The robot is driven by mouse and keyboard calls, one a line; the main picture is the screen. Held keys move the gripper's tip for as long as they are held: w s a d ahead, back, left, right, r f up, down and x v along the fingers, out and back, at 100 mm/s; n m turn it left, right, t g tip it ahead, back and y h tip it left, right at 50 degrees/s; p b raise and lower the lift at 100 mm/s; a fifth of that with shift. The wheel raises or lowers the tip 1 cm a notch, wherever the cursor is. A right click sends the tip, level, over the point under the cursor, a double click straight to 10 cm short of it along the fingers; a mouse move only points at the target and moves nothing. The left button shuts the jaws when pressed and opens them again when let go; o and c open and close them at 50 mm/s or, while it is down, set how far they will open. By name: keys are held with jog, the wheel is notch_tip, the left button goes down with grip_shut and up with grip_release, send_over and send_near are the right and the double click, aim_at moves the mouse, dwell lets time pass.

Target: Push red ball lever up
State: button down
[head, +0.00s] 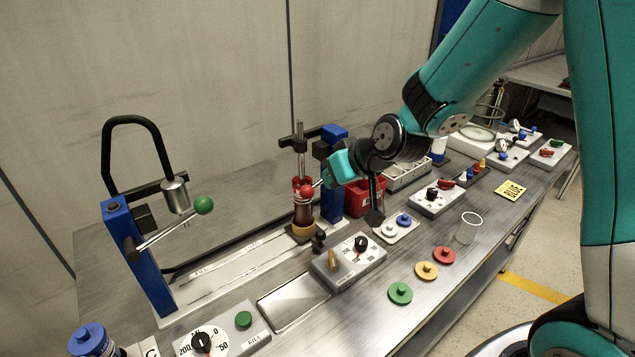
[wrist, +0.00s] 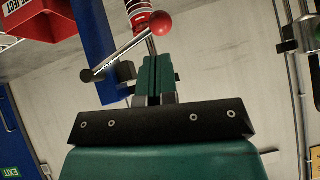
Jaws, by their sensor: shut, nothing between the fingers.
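A green-ball lever (head: 203,204) on another blue stand is at left. A control box with knobs (head: 349,262) and green, yellow and red discs (head: 426,270) lie in front. A red bin (head: 364,196) is right behind the post. A clear cup (head: 468,228) stands at right.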

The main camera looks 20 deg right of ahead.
aim_at(312, 190)
jog(key=shift+p+x, duration=0.9)
jog(key=shift+x, duration=2.25)
